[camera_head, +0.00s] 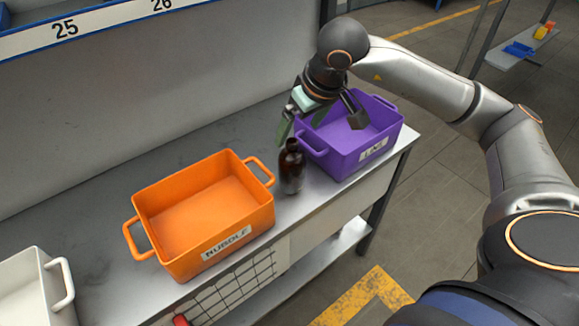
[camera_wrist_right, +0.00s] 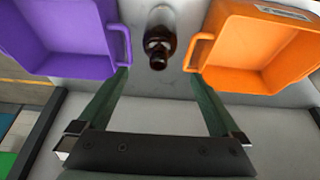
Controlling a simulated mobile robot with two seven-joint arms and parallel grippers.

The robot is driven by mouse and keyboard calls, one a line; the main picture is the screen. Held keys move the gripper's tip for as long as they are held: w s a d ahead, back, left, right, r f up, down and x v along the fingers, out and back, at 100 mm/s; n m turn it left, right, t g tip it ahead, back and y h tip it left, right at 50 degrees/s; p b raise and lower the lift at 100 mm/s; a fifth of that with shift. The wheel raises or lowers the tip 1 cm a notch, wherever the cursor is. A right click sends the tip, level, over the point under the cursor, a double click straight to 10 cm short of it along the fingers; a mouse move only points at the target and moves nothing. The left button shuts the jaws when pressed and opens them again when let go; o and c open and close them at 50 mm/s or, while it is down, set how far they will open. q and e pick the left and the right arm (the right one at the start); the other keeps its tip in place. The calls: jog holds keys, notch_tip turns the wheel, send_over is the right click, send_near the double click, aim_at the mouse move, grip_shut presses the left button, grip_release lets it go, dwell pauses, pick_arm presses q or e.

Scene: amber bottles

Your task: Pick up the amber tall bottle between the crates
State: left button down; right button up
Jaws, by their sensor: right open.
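The amber tall bottle (camera_head: 291,168) stands upright on the metal table between the orange crate (camera_head: 203,212) and the purple crate (camera_head: 346,150). The right wrist view shows the bottle (camera_wrist_right: 158,38) from above, with the purple crate (camera_wrist_right: 60,68) on the left and the orange crate (camera_wrist_right: 262,82) on the right. My right gripper (camera_head: 300,136) is above and behind the bottle, open and empty. In the right wrist view its green fingers (camera_wrist_right: 160,92) are spread wide, and the bottle lies beyond their tips. My left gripper is not in view.
The crate handles flank the bottle closely on both sides. A white crate (camera_head: 38,290) sits at the table's left end. A grey wall panel (camera_head: 160,90) rises behind the table. The tabletop behind the orange crate is bare.

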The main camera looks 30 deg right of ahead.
aim_at(292, 143)
jog(key=x, duration=0.5)
jog(key=shift+a+f, duration=0.1)
jog(key=shift+f, duration=0.25)
jog(key=shift+p+x, duration=0.3)
jog(key=shift+x, duration=2.5)
jog(key=shift+r, duration=0.1)
jog(key=c, duration=1.5)
jog(key=shift+o, duration=0.2)
